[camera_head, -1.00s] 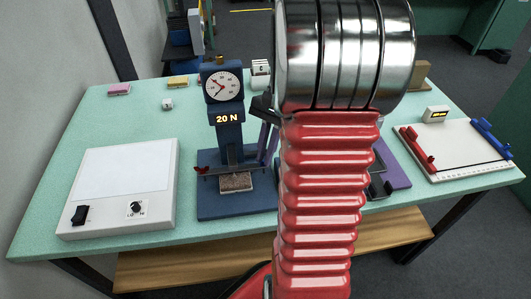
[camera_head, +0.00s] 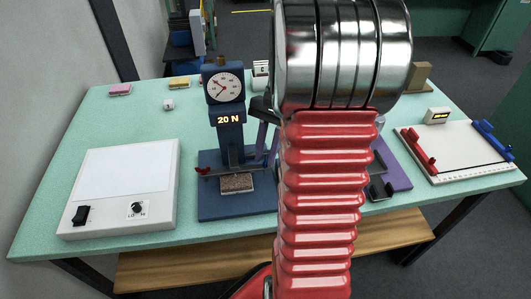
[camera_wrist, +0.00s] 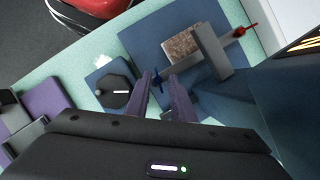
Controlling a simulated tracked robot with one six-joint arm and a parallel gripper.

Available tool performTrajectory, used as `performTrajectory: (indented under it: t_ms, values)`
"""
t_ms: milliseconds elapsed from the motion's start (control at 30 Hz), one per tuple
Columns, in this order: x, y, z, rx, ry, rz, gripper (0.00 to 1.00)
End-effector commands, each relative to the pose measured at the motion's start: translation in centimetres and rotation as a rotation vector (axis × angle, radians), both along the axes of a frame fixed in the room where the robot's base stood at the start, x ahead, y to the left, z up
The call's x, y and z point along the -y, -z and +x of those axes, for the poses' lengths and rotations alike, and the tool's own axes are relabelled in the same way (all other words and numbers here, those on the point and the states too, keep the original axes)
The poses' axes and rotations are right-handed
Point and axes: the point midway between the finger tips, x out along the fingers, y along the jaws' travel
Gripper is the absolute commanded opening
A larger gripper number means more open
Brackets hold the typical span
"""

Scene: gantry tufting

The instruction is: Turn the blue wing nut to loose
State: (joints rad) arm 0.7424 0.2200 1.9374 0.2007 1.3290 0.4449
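The blue wing nut (camera_wrist: 157,80) shows in the wrist view as a small dark blue piece on the end of a bar. My gripper (camera_wrist: 160,75) has two purple-grey fingers, apart, with the wing nut between their tips. I cannot tell whether either finger touches it. In the head view my red arm hides most of the gripper, and the blue wing nut cannot be made out. A red wing nut (camera_wrist: 240,31) is at the bar's other end, also visible in the head view (camera_head: 203,171). The blue press stand (camera_head: 229,135) reads 20 N.
A carpet sample (camera_head: 237,183) lies under the bar. A dark knob (camera_wrist: 118,91) on a blue base stands close beside the fingers. A white light box (camera_head: 122,185) is at left, a white board (camera_head: 459,155) at right. Free green table lies behind the light box.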

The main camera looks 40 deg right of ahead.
Motion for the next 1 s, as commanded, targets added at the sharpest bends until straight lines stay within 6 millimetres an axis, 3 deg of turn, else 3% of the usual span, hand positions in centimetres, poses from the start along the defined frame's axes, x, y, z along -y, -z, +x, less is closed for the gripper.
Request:
performTrajectory:
  t_ms: [333, 1000]
  values:
    - [0.8, -1.8, 0.2, 0.000, 0.001, -0.001, 0.22]
    - [4.7, -11.6, 1.5, 0.001, 0.001, -0.002, 0.22]
